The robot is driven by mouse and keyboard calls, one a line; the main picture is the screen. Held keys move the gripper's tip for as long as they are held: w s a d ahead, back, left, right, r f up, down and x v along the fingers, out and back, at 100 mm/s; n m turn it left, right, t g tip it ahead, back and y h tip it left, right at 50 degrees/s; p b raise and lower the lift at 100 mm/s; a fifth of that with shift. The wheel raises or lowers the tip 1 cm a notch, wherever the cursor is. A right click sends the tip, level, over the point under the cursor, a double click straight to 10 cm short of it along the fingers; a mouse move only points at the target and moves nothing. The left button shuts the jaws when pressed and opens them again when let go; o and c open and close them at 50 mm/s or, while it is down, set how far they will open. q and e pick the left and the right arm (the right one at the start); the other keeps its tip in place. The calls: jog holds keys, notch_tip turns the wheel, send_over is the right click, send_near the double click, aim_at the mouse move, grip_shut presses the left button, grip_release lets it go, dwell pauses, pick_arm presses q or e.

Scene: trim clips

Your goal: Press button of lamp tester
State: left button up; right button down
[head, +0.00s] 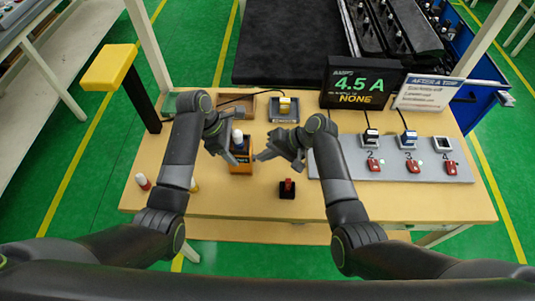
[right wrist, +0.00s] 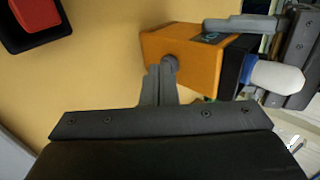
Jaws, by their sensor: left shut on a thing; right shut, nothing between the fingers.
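The lamp tester (head: 241,167) is an orange box with a dark top on the table. A white lamp with a blue collar (head: 238,139) stands in its top. In the right wrist view the tester (right wrist: 190,48) and the lamp (right wrist: 275,76) show from close by. My left gripper (head: 229,153) is shut on the tester; one finger lies along its side near the dark top. My right gripper (head: 262,157) is shut and empty. Its fingertips (right wrist: 168,64) are at the tester's orange face and appear to touch it.
A red switch on a black base (head: 287,188) stands right of the tester. A red-based lamp (head: 143,181) and a yellow-based lamp (head: 193,185) stand at left. A grey board (head: 390,170) with several red clips is at right. A display (head: 358,84) reads 4.5 A, NONE.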

pick_arm(q)
jog(key=shift+d, duration=0.1)
pick_arm(e)
jog(key=shift+a, duration=0.9)
jog(key=shift+a+r, duration=0.1)
jog(key=shift+a, duration=0.05)
pick_arm(q)
jog(key=shift+d, duration=0.15)
pick_arm(e)
jog(key=shift+a, duration=0.1)
